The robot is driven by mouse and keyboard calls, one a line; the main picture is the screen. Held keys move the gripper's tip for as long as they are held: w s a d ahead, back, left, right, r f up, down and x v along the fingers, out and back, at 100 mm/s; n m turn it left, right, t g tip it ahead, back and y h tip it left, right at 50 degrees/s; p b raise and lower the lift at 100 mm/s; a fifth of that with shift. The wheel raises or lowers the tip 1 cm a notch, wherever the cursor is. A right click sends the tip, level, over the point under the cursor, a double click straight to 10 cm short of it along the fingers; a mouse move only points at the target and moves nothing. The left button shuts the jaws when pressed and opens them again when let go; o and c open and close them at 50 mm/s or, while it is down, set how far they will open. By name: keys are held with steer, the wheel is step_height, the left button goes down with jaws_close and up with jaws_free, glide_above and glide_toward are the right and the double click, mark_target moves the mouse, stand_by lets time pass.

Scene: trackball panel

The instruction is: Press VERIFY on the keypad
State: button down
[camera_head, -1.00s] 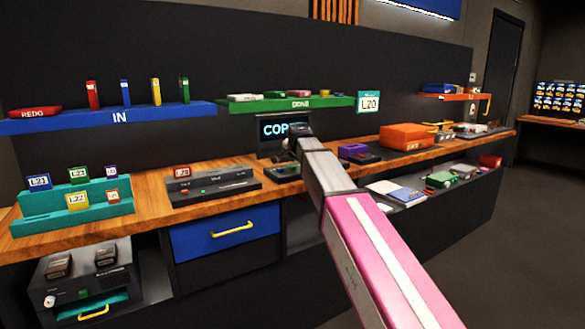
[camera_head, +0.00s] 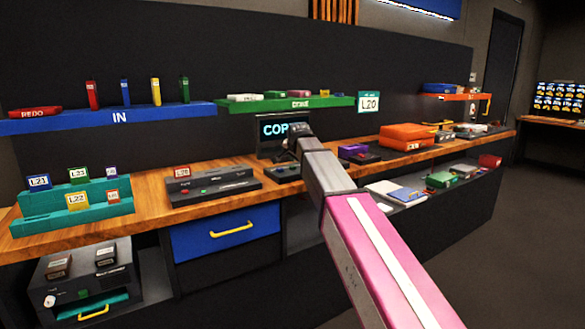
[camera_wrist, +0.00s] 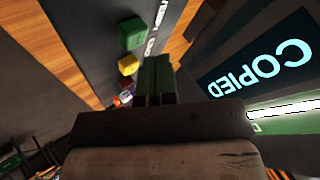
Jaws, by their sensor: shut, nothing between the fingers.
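The keypad (camera_head: 284,174) is a low dark panel on the wooden counter, below a screen (camera_head: 270,130). In the wrist view, a large green button (camera_wrist: 131,33) stands on a dark panel, with a yellow button (camera_wrist: 128,64) and smaller orange and purple ones in a row with it. White lettering beside the green button is too slanted to read surely, so I cannot tell which button is VERIFY. My gripper (camera_wrist: 158,58) is shut and empty, its fingertips beside the row. In the head view my gripper (camera_head: 296,140) is in front of the screen, above the keypad.
The screen reads COPIED in the wrist view (camera_wrist: 265,65). A dark console (camera_head: 212,185) is left of the keypad; a purple box (camera_head: 353,151) and an orange box (camera_head: 406,136) are to its right. Shelves hang above the counter.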

mark_target(294, 166)
steer(key=shift+f, duration=0.15)
stand_by(0.3)
steer(key=shift+f, duration=0.25)
steer(key=shift+f, duration=0.5)
stand_by(0.8)
stand_by(0.3)
steer(key=shift+r, duration=0.9)
steer(key=shift+r, duration=2.45)
